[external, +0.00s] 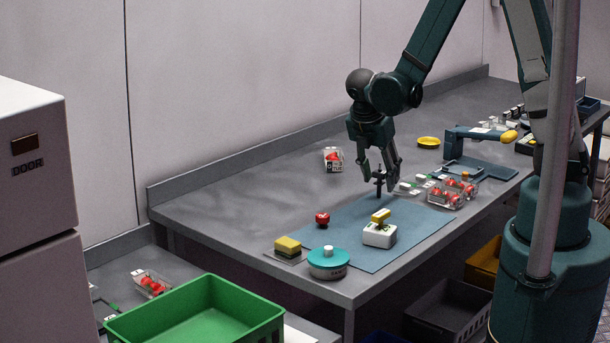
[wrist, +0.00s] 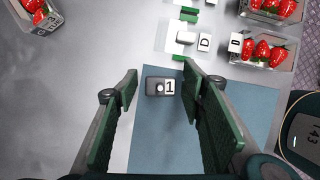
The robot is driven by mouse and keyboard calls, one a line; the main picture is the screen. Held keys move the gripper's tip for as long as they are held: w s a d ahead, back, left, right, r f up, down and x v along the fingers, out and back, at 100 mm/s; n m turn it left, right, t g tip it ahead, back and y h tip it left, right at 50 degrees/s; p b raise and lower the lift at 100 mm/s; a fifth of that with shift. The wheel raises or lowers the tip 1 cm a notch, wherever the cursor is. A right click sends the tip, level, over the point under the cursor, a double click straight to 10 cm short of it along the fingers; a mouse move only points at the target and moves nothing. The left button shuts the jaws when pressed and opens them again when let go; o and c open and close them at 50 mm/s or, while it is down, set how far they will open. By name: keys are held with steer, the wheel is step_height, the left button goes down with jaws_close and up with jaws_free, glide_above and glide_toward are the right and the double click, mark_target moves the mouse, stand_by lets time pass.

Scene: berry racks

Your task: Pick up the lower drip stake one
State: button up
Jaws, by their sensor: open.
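The drip stake one, a small dark piece with a white tag marked 1, shows in the wrist view (wrist: 158,86) between and just beyond my fingertips. In the external view it is a thin dark upright shape (external: 380,184) near the far edge of the blue mat. My gripper (external: 381,177) points down over it with its fingers apart. In the wrist view my open green-padded fingers (wrist: 160,82) stand on both sides of the stake, with gaps visible and nothing held. The stake's lower part is hard to make out.
The blue mat (external: 345,228) lies below. Strawberry punnets (external: 452,192) and white tagged pieces (wrist: 186,38) are close by to the right. Another punnet (external: 333,160) stands to the left.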

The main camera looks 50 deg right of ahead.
mark_target(380, 171)
steer(key=shift+c, duration=0.4)
steer(key=c, duration=0.7)
steer(key=shift+r, duration=0.15)
steer(key=shift+r+p, duration=0.4)
steer(key=shift+r, duration=4.45)
